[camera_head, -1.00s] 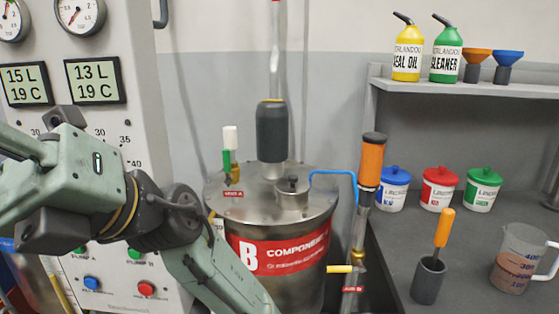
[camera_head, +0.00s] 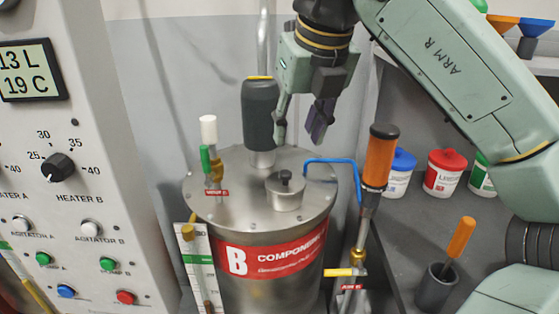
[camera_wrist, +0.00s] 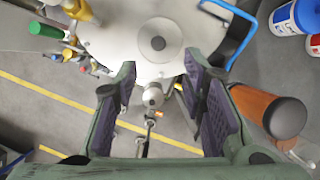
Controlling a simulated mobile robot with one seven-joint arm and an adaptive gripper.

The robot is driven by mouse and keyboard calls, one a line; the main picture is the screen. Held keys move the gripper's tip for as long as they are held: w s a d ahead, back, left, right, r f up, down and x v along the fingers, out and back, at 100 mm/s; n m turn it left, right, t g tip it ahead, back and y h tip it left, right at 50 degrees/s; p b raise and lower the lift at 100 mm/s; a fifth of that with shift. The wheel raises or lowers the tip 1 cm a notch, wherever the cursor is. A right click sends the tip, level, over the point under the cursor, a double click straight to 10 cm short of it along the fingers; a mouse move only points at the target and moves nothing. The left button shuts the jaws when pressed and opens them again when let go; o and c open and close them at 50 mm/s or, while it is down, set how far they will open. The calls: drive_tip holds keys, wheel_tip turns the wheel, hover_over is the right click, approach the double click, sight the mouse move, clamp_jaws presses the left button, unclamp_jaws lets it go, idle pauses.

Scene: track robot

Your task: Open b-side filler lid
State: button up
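The B-side filler lid (camera_head: 286,190) is a small round metal cap with a black knob (camera_head: 286,177) on top. It sits shut on the flat top (camera_head: 235,180) of the steel tank marked B. My gripper (camera_head: 301,135) hangs above the tank top, pointing down, open and empty, clear of the lid. In the wrist view the lid (camera_wrist: 160,40) shows whole, with its dark knob, above the gap between my two spread purple-padded fingers (camera_wrist: 160,95).
A dark grey cylinder (camera_head: 260,115) stands behind the lid. White and green valve fittings (camera_head: 209,150) are at left. The control panel (camera_head: 100,130) stands further left, and a shelf with tubs (camera_head: 443,175) at right.

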sight(285, 173)
drive_tip(key=p+x, duration=0.2)
drive_tip(key=x, duration=0.8)
drive_tip(key=shift+w+a+f, duration=0.1)
drive_tip(key=shift+a+f, duration=0.05)
drive_tip(key=shift+f, duration=0.05)
drive_tip(key=shift+c, duration=0.2)
clamp_jaws()
